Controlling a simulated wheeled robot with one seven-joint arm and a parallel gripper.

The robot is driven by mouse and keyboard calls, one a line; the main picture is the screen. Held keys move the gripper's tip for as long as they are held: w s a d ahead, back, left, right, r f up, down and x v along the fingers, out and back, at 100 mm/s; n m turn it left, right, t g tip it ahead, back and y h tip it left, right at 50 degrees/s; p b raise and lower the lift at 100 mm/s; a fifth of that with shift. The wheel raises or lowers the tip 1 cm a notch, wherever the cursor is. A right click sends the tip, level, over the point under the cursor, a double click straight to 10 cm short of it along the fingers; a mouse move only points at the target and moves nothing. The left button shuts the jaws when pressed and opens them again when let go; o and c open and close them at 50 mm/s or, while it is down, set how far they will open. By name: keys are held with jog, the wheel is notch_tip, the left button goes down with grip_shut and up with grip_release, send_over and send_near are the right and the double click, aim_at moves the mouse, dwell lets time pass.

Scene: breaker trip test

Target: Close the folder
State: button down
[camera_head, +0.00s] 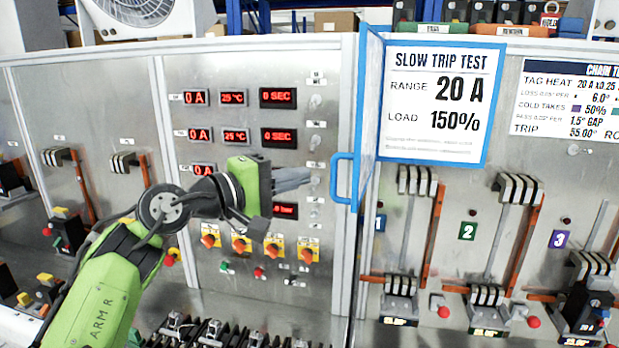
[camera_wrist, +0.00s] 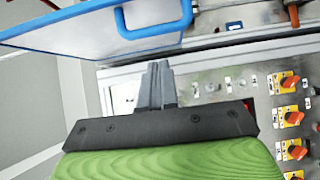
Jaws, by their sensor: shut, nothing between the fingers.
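The folder has a blue frame and a white sheet reading "SLOW TRIP TEST" (camera_head: 437,100), fixed on the panel at the upper right of centre in the head view. Its blue-edged cover (camera_head: 368,100) stands open, seen nearly edge-on, with a blue handle (camera_head: 338,180) on its left side. In the wrist view the cover (camera_wrist: 75,25) and handle (camera_wrist: 150,28) cross the top. My gripper (camera_head: 308,176) is shut and empty, just left of the handle in the head view. In the wrist view its fingertips (camera_wrist: 160,68) point toward the handle, with a visible gap.
A metal panel with red displays (camera_head: 278,98) and orange rotary knobs (camera_head: 240,244) lies behind my gripper. Large breaker switches (camera_head: 400,285) line the right panel. A row of terminals (camera_head: 215,330) sits below.

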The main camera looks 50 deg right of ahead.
jog(key=s, duration=0.1)
jog(key=s+d, duration=0.1)
jog(key=shift+s, duration=0.35)
